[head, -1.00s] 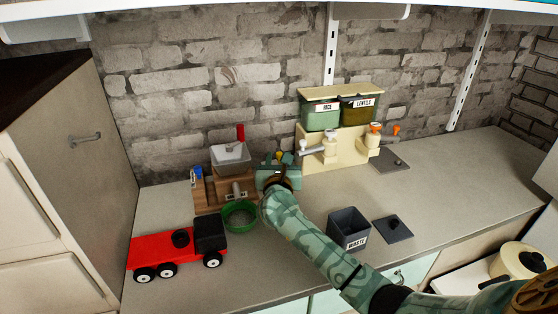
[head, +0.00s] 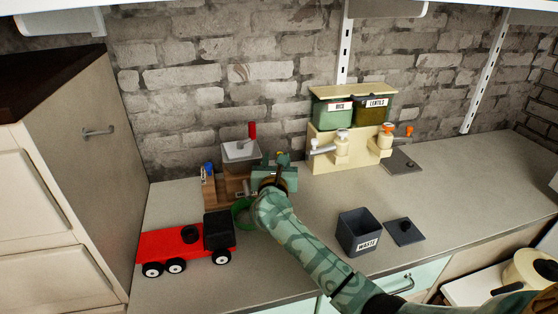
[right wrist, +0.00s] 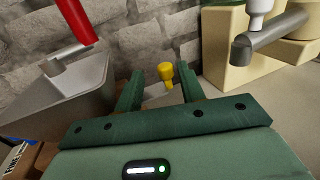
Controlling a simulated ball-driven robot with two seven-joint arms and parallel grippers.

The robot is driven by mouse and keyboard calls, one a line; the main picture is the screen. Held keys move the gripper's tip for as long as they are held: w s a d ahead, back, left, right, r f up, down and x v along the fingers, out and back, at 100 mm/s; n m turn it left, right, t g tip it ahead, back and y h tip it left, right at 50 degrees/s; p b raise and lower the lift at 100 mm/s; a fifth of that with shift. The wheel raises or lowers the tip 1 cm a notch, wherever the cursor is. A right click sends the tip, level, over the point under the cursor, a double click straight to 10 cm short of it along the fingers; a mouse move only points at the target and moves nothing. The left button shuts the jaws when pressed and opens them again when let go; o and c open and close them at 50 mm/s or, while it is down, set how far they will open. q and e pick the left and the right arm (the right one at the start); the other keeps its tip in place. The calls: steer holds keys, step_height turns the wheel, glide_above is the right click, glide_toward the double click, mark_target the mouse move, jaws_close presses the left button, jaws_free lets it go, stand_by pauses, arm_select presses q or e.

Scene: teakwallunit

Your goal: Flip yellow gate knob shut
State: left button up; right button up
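The yellow gate knob (right wrist: 166,73) stands on a short stem just beyond my right gripper (right wrist: 158,84) in the right wrist view. The right gripper is open, one finger to each side of the knob's line of sight; no contact with the knob shows. In the head view, the right gripper (head: 283,163) reaches beside the wooden hand mill (head: 232,185), and only a speck of yellow shows near its fingers. My forearm hides the area below it. The left gripper is not in view.
The mill's grey hopper (head: 241,152) with its red handle (right wrist: 76,20) is close on the left. The cream dispenser (head: 322,158) with pale spouts is on the right. A green bowl (head: 241,209) is partly behind my arm. A red truck (head: 175,245) and waste bin (head: 358,230) stand in front.

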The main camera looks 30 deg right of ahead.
steer(key=shift+d, duration=0.1)
steer(key=p+v, duration=0.1)
steer(key=v, duration=1.5)
steer(key=shift+p, duration=0.35)
steer(key=shift+s+f, duration=0.1)
steer(key=shift+s, duration=0.05)
